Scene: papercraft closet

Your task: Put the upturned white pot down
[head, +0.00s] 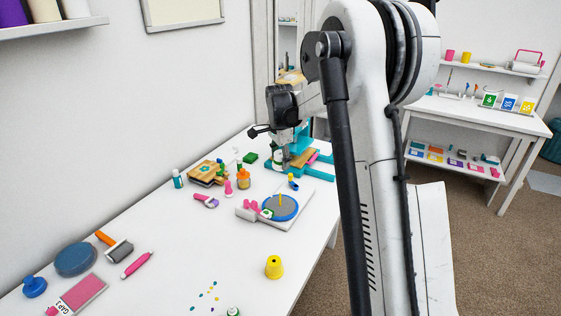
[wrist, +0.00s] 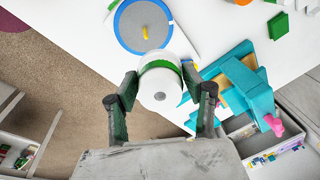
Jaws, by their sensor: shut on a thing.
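The white pot (wrist: 161,88) is between the fingers of my gripper (wrist: 160,78) in the wrist view. Its round end with a small dark hole faces the camera, and a green band runs around its side. My gripper is shut on it. The pot's lower rim is hidden, and I cannot tell how far it is above the table. In the head view my gripper (head: 287,158) is at the far part of the white table (head: 165,262), beside a teal stand, and the pot is mostly hidden there.
The teal stand (wrist: 243,85) is close right of my gripper in the wrist view. A blue-rimmed grey disc (wrist: 127,28) with a yellow peg lies beyond the pot. A yellow pot (head: 274,267) stands upturned near the table edge. Bare table lies left of it.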

